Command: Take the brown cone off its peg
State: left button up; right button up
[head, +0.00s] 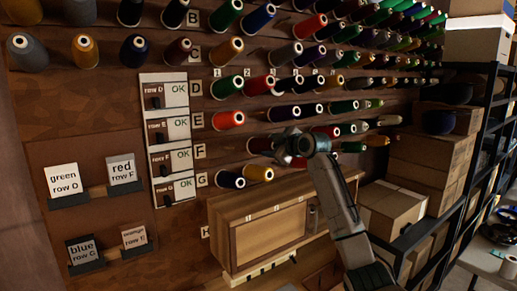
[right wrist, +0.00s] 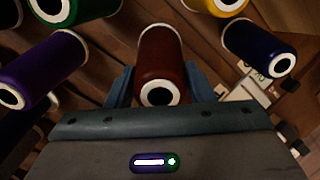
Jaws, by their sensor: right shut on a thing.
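The brown cone (right wrist: 160,55) is a dark reddish-brown spool with a white rim, seen end-on in the right wrist view. My right gripper (right wrist: 160,88) has its two blue fingers on either side of it, shut on it. In the head view, my right gripper (head: 292,148) is at the thread wall by row F, just right of a dark reddish cone (head: 260,145) that looks like the same one. It lies close to the wall; its peg is hidden. My left gripper is not in view.
Close neighbours are a purple cone (right wrist: 38,70), a navy cone (right wrist: 258,47) and a yellow cone (head: 259,173). A wooden cabinet (head: 222,232) stands below my right gripper. Cardboard boxes (head: 393,207) and a dark shelf rack are at right.

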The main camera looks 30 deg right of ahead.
jog(key=b+v, duration=0.1)
jog(key=v, duration=0.7)
dwell(0.5)
jog(key=shift+s+d+r, duration=0.1)
jog(key=shift+s+r, duration=0.55)
jog(key=shift+s, duration=0.35)
jog(key=shift+s+d+r, duration=0.1)
jog(key=shift+s+r, duration=0.6)
jog(key=shift+s, duration=0.3)
